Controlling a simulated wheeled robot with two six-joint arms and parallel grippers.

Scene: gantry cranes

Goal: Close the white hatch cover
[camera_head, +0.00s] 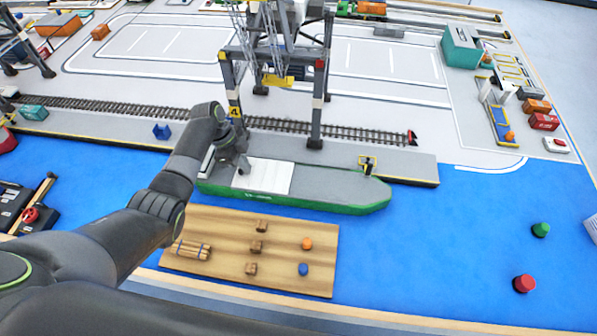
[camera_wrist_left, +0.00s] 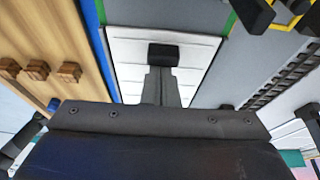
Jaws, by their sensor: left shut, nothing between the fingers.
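The green-hulled ship (camera_head: 340,190) floats beside the quay with a grey deck. The white hatch cover (camera_head: 268,176) looks flat on its deck, left of the ship's middle. It also shows in the left wrist view (camera_wrist_left: 126,70) as a white panel with thin seams. My left gripper (camera_head: 243,168) is at the cover's left part, its fingers pointing down. In the left wrist view the shut fingers (camera_wrist_left: 162,82) are over the cover, with a dark block at their far end. I cannot tell whether they touch the cover. My right gripper is not in view.
A grey gantry crane (camera_head: 318,95) straddles the rail track (camera_head: 280,128) just behind the ship. A wooden board (camera_head: 220,225) with small blocks and pegs lies in front of the ship. Green (camera_head: 541,230) and red (camera_head: 524,284) buoys stand on the open blue area at right.

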